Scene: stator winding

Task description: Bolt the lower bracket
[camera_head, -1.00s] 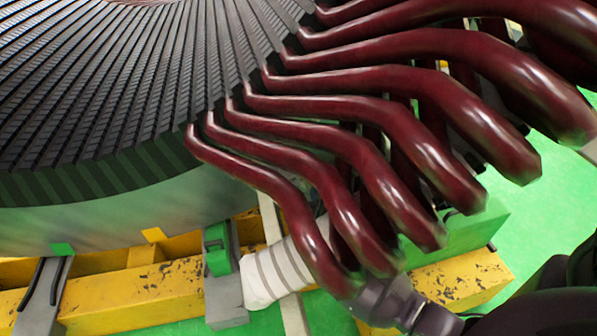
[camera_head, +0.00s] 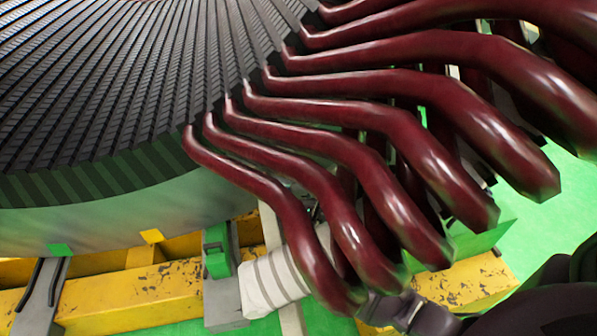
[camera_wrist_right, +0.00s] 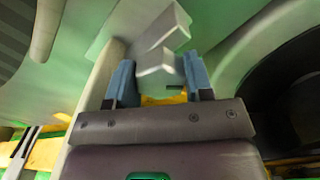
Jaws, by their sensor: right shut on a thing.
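My right gripper (camera_wrist_right: 160,76) has its two blue fingers closed on a light grey angular piece in the right wrist view. The grey piece (camera_wrist_right: 160,54) sticks out beyond the fingertips; I cannot tell whether it is the lower bracket. In the head view, my right wrist (camera_head: 395,309) shows at the bottom behind the lowest dark red coil ends. Its fingers and the held piece are hidden there. No bolt can be made out. My left gripper is not in view.
Dark red coil ends (camera_head: 395,205) fan out from the black slotted stator core (camera_head: 100,90) and crowd the space. A pale banded thing (camera_head: 272,280) lies below them, near grey supports (camera_head: 224,295) and a yellow beam (camera_head: 135,297). Green floor (camera_head: 555,200) is open at right.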

